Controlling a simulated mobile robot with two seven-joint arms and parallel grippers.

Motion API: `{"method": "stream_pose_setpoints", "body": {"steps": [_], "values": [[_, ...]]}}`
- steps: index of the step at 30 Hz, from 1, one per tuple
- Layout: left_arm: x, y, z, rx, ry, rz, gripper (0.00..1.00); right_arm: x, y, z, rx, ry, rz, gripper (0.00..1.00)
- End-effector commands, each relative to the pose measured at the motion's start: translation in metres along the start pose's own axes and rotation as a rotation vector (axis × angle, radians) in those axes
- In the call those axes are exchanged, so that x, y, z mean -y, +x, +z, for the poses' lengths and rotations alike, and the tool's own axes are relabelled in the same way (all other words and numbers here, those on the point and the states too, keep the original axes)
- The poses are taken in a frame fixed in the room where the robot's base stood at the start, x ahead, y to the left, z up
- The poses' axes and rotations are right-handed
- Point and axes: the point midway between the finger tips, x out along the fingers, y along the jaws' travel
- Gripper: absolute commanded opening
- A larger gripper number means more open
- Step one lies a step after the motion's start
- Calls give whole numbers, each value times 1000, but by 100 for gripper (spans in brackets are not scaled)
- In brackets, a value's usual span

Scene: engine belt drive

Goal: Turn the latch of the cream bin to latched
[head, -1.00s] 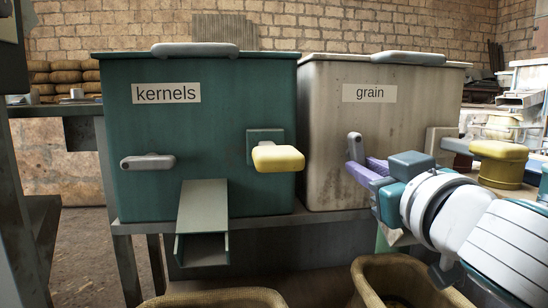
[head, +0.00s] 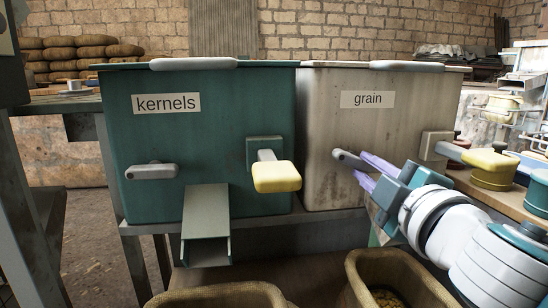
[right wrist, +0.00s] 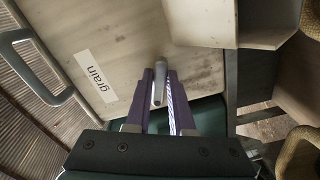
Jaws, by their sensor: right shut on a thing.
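The cream bin (head: 322,125) labelled "grain" stands on a bench right of the teal bin. Its latch is a short grey lever (head: 347,158) low on the front face, at the left. In the head view it slopes slightly down to the right, close to level. My right gripper (head: 366,167) reaches in from the right, its purple fingers shut on the lever. In the right wrist view the lever (right wrist: 159,84) lies between the two fingertips (right wrist: 160,90). Its far end is partly covered by the fingers in the head view. My left gripper is not in view.
The teal bin (head: 225,115) labelled "kernels" has a level grey lever (head: 152,172), a yellow-ended handle (head: 276,177) and a chute (head: 206,215). Another yellow handle (head: 490,161) sticks out right of my gripper. Woven baskets (head: 375,260) stand below in front.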

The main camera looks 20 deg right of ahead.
Motion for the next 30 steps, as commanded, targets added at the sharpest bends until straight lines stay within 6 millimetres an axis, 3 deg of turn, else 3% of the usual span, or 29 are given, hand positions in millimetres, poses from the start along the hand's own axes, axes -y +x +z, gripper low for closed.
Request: {"method": "stream_pose_setpoints", "body": {"steps": [15,30], "values": [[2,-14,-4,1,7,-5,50,-5,0,-1,0,-335,0,0],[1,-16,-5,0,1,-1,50,-5,0,-1,0,-396,0,0]]}}
